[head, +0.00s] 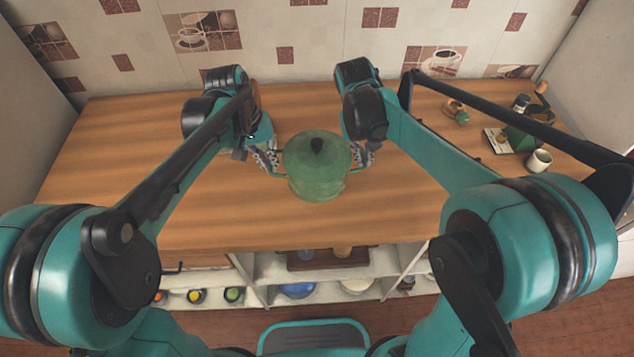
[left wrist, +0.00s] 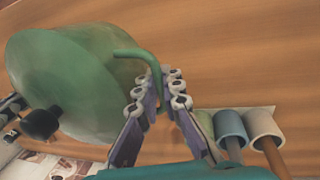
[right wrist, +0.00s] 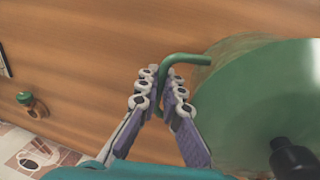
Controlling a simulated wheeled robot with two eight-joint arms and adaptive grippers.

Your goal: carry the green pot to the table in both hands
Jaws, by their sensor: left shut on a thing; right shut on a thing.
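The green pot (head: 316,172) with a lid and a black knob (head: 317,145) is at the middle of the wooden counter in the head view, upright. Whether it rests on the counter or hangs just above it, I cannot tell. My left gripper (head: 268,160) is shut on the pot's left handle, which shows as a bent green bar in the left wrist view (left wrist: 150,66). My right gripper (head: 366,157) is shut on the opposite handle, which shows in the right wrist view (right wrist: 183,60).
The wooden counter (head: 120,170) is clear to the left. At its right stand a white cup (head: 539,160), a dark green box (head: 518,138) and a small green-and-brown item (head: 462,117). Shelves below hold a blue bowl (head: 297,290) and other dishes. A tiled wall closes the back.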

